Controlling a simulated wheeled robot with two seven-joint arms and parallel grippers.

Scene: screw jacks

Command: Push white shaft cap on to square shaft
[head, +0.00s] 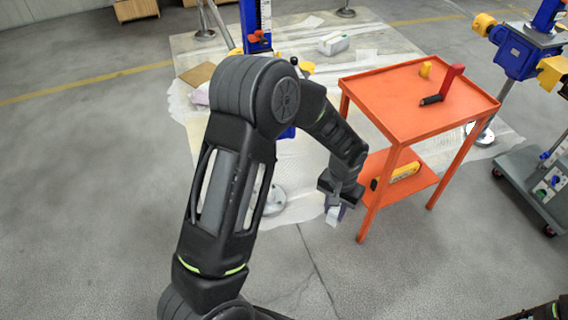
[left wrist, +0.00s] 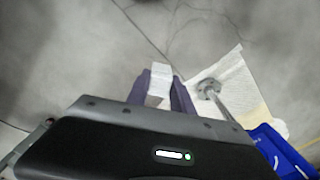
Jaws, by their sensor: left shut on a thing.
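My left gripper (head: 338,204) is low in front of the orange table and apart from it. It is shut on a small white cap (head: 333,216). In the left wrist view the cap (left wrist: 160,82) sits between the two dark purple fingers. One blue screw jack (head: 256,22) stands at the back, mostly hidden behind my left arm. Another blue screw jack (head: 515,58) with yellow end covers stands at the right. I cannot make out a square shaft in either view. My right gripper is not in view.
A grey cart (head: 530,190) stands at the right. The floor in front is clear.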

